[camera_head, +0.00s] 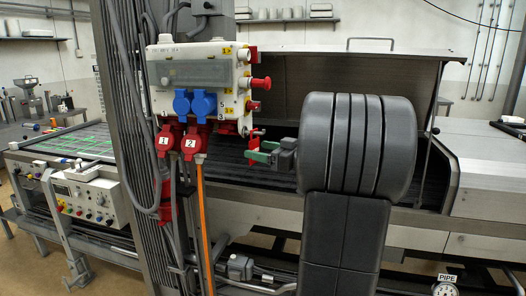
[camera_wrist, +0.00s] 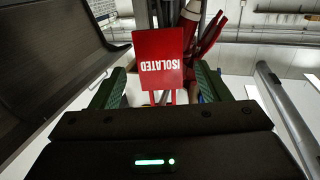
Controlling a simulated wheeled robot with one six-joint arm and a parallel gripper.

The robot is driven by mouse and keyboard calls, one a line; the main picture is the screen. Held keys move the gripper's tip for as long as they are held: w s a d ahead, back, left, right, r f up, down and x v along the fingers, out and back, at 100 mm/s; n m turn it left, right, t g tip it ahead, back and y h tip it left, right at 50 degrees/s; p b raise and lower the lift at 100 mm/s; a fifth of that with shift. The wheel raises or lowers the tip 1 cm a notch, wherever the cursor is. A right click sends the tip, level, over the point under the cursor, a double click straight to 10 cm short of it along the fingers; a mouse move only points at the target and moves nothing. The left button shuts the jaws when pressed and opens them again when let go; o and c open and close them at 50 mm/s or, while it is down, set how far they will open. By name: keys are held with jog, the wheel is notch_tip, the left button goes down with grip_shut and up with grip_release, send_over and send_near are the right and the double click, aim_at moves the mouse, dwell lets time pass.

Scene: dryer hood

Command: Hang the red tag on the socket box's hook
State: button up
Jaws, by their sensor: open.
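The grey socket box (camera_head: 205,50) stands left of centre in the head view, with blue and red sockets and red parts on its right side. My gripper (camera_head: 257,152), with green fingers, is open just right of and below the box. The red tag (camera_wrist: 160,58), lettered ISOLATED, shows upside down in the wrist view, in the gap between the spread green fingers (camera_wrist: 163,85). Narrow red parts show at its lower edge there. In the head view, red (camera_head: 256,133) shows beside my fingers, small and partly hidden. I cannot make out the hook or whether the tag hangs on it.
Grey cables and an orange one (camera_head: 205,230) run down beside the box's column. A dark dryer hood (camera_head: 420,75) stands open behind my arm, over a conveyor. A control panel (camera_head: 92,200) is at the left. My arm hides part of the hood.

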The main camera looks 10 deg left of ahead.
jog(key=b+v, duration=0.4)
jog(key=v, duration=0.9)
jog(key=shift+d, duration=0.4)
jog(key=shift+s, duration=0.1)
jog(key=p+x, duration=0.4)
jog(key=x, duration=1)
jog(key=shift+r, duration=0.15)
jog(key=shift+d+p, duration=0.15)
jog(key=shift+p, duration=0.35)
jog(key=shift+f+b, duration=0.25)
jog(key=shift+b, duration=0.25)
